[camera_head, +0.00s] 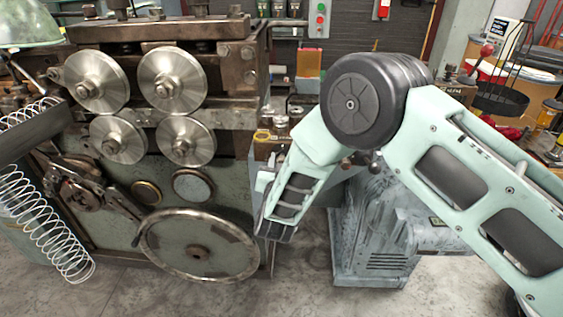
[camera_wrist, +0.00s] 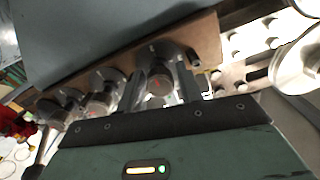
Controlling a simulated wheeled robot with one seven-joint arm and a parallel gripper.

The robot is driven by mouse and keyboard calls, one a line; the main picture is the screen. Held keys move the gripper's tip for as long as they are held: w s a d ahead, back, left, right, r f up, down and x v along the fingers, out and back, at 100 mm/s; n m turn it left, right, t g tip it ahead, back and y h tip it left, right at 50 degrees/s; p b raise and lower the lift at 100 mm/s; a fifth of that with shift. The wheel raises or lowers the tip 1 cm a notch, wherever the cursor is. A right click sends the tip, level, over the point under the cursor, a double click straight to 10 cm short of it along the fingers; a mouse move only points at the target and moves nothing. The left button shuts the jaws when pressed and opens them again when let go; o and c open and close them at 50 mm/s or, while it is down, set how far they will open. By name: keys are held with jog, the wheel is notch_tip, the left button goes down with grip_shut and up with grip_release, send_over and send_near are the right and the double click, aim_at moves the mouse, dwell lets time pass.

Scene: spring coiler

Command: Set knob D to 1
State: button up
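A row of grey metal knobs stands on a brown panel (camera_wrist: 208,50) in the wrist view. A left knob (camera_wrist: 62,108), a middle knob (camera_wrist: 105,88) and a right knob (camera_wrist: 158,80) show. My gripper (camera_wrist: 160,88) has its two dark fingers on either side of the right knob. I cannot tell whether the fingers touch it. No letter is readable, so I cannot tell which knob is D. Small red marks show on the knobs, but no setting is legible. In the head view my arm hides most of this area and the fingertips are not clear.
The coiling machine with its metal rollers (camera_head: 172,80) and a large handwheel (camera_head: 200,246) stands at the left. A wire spring (camera_head: 45,225) hangs at the far left. A grey motor housing (camera_head: 375,240) stands on the floor below my arm. Bare floor shows in front.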

jog(key=c, duration=0.7)
jog(key=shift+n+b, duration=0.3)
jog(key=shift+n, duration=0.1)
jog(key=shift+a+f+n+b, duration=0.1)
jog(key=shift+n+b, duration=0.5)
jog(key=shift+n, duration=0.4)
jog(key=n+b, duration=0.1)
jog(key=n, duration=0.2)
jog(key=shift+n, duration=0.3)
jog(key=n+b, duration=0.1)
jog(key=n, duration=0.4)
jog(key=shift+n, duration=0.3)
jog(key=n, duration=0.5)
jog(key=shift+n, duration=0.3)
